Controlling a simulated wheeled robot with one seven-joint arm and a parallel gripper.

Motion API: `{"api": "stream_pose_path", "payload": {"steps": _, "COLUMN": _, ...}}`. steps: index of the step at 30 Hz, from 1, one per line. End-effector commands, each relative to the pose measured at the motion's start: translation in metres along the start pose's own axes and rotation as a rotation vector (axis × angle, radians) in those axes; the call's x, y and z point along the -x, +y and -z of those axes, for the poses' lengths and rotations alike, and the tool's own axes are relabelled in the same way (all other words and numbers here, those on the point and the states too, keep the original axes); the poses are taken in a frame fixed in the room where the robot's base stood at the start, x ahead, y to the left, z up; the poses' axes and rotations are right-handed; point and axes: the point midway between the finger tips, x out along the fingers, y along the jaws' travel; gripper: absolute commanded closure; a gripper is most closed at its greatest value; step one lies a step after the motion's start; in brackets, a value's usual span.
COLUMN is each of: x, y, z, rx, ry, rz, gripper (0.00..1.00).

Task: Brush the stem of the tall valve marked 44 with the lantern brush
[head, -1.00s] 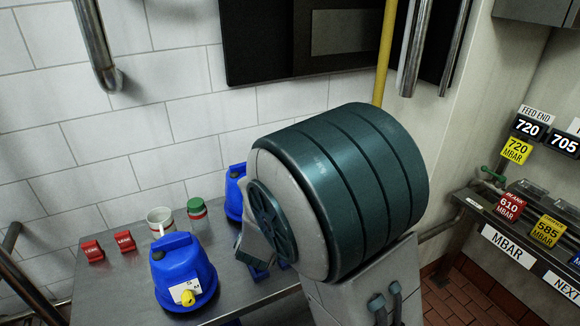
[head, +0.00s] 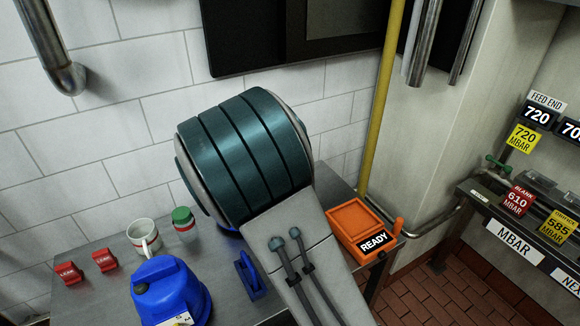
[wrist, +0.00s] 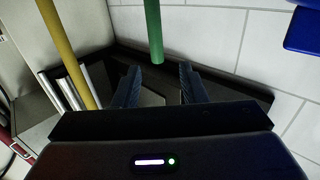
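The tall valve marked 44 cannot be seen in either view, and I cannot pick out the lantern brush. In the wrist view my gripper (wrist: 158,86) has its two dark fingers apart, with nothing visible between them. The end of a green pole (wrist: 153,32) shows beyond the fingers. In the head view my arm hides the gripper and part of the bench. A blue domed housing (head: 168,290) with a partly cut-off white label stands at the front of the bench. A small blue piece (head: 250,277) lies beside it, partly against my arm.
The steel bench (head: 95,290) also holds red tags (head: 69,273), a mug (head: 143,236), a green-capped jar (head: 183,221) and an orange tray (head: 355,222) marked READY. A yellow pipe (head: 383,100) rises behind the tray. A rack with pressure labels (head: 513,243) is at right.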

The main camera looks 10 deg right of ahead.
Motion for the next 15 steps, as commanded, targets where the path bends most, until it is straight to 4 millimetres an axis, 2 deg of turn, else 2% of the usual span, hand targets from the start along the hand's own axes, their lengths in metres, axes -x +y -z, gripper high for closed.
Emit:
{"api": "stream_pose_path", "payload": {"steps": 8, "x": -0.022, "y": 0.003, "z": 0.001, "rx": 0.002, "ry": -0.001, "rz": -0.005, "gripper": 0.62}}
{"api": "stream_pose_path", "payload": {"steps": 15, "x": -0.055, "y": 0.005, "z": 0.0, "rx": 0.003, "ry": 0.0, "rz": -0.006, "gripper": 0.62}}
